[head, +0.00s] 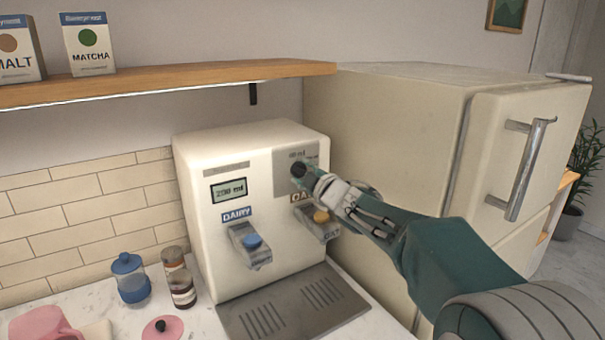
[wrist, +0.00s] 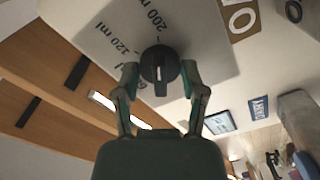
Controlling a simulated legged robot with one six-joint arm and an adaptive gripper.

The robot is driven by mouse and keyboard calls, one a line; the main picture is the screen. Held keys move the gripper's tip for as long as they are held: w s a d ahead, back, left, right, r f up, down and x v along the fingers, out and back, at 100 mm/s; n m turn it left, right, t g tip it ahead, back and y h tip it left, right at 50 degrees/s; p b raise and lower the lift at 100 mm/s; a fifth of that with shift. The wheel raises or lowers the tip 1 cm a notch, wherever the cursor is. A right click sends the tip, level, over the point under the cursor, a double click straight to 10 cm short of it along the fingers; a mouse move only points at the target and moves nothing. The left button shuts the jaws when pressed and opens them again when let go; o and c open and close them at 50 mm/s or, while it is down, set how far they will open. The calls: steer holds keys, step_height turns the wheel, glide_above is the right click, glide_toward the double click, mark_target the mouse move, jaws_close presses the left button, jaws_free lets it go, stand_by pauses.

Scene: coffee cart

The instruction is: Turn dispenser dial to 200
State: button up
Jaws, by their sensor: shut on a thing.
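The cream dispenser (head: 215,165) stands on the counter with a grey plate on its upper right front. The black round dial (head: 298,170) sits on that plate; it also shows in the wrist view (wrist: 160,63) with a white mark on its face. Printed labels including "120 ml" and "200 ml" ring it. The small display (head: 229,190) reads "200 ml". My gripper (head: 303,172) is shut on the dial; in the wrist view its two fingers (wrist: 160,72) sit on either side of it. I cannot tell exactly which label the dial points to.
Two spouts, under the DAIRY label (head: 237,214) and a partly covered label, hang over a grey drip tray (head: 290,307). Jars (head: 131,280) and a pink lid stand at left. A shelf (head: 170,82) is above; a fridge (head: 400,130) stands right.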

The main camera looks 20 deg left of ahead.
steer(key=shift+f, duration=0.45)
steer(key=o, duration=1.1)
steer(key=shift+w+a, duration=0.1)
steer(key=shift+o, duration=0.2)
steer(key=shift+r, duration=0.15)
steer(key=shift+r, duration=0.1)
steer(key=shift+s+d, duration=0.3)
steer(key=shift+d, duration=0.1)
steer(key=v, duration=1.1)
